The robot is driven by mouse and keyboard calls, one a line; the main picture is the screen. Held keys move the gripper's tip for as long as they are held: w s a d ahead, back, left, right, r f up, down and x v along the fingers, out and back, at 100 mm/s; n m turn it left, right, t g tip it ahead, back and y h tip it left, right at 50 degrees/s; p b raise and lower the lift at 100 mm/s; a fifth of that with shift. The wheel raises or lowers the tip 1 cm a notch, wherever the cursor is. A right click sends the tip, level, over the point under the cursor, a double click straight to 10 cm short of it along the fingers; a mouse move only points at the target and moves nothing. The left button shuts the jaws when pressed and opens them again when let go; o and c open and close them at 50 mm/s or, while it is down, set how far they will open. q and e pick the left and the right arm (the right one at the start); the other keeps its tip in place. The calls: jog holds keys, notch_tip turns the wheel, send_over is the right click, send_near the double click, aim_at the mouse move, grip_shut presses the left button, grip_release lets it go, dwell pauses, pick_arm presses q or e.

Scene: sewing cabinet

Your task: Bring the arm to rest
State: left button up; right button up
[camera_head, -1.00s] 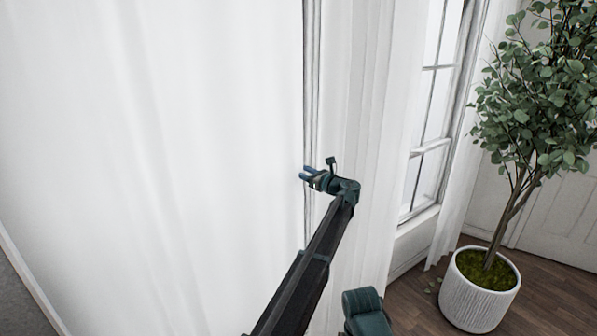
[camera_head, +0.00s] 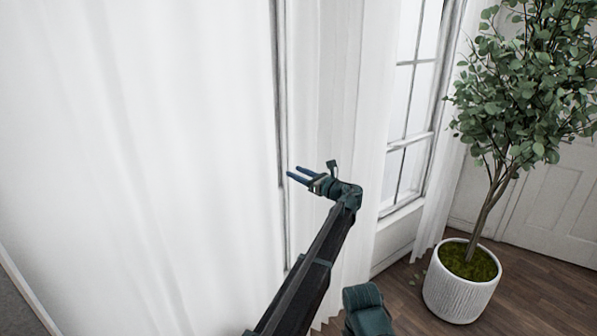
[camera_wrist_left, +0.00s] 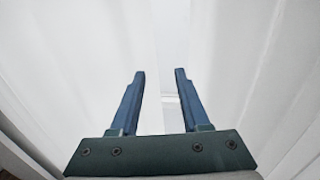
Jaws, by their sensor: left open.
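My left gripper (camera_head: 297,175) is raised in front of the white curtains in the head view, with its fingers pointing left. In the left wrist view its two blue fingers (camera_wrist_left: 160,85) are apart, with nothing between them but white curtain behind. My left arm (camera_head: 318,262) reaches up from the bottom of the head view and is bent at the wrist. I cannot tell whether the fingertips touch the curtain. My right gripper is not in view.
White curtains (camera_head: 130,150) fill the left and middle. A window (camera_head: 410,110) stands to the right of my gripper. A plant (camera_head: 525,90) in a white ribbed pot (camera_head: 460,290) stands on the wooden floor (camera_head: 530,300) at the right, before a white door (camera_head: 560,205).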

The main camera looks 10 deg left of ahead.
pick_arm(q)
jog(key=shift+s+d, duration=0.3)
jog(key=shift+d, duration=0.1)
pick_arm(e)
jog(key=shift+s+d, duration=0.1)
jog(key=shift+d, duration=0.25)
pick_arm(q)
jog(key=shift+f, duration=0.1)
jog(key=s+a+f+n+g+h, duration=0.35)
jog(key=s+f+n, duration=0.5)
jog(key=s, duration=0.55)
jog(key=s+a+f+n+g+h, duration=0.4)
jog(key=s+f+n, duration=0.4)
jog(key=s, duration=0.6)
jog(key=s+d+f+n+g+h, duration=0.1)
jog(key=s+d+f+n+h, duration=0.25)
jog(key=s, duration=0.35)
jog(key=s+d+f+n+g+h, duration=0.1)
jog(key=s+d+f+n+h, duration=0.1)
jog(key=s+d+n+h, duration=0.45)
jog(key=s+d+f+m+y+b, duration=0.3)
jog(key=s+d+m, duration=0.3)
jog(key=d, duration=0.3)
jog(key=shift+s+d+y, duration=0.25)
jog(key=shift+s+y, duration=0.1)
jog(key=shift+s, duration=0.05)
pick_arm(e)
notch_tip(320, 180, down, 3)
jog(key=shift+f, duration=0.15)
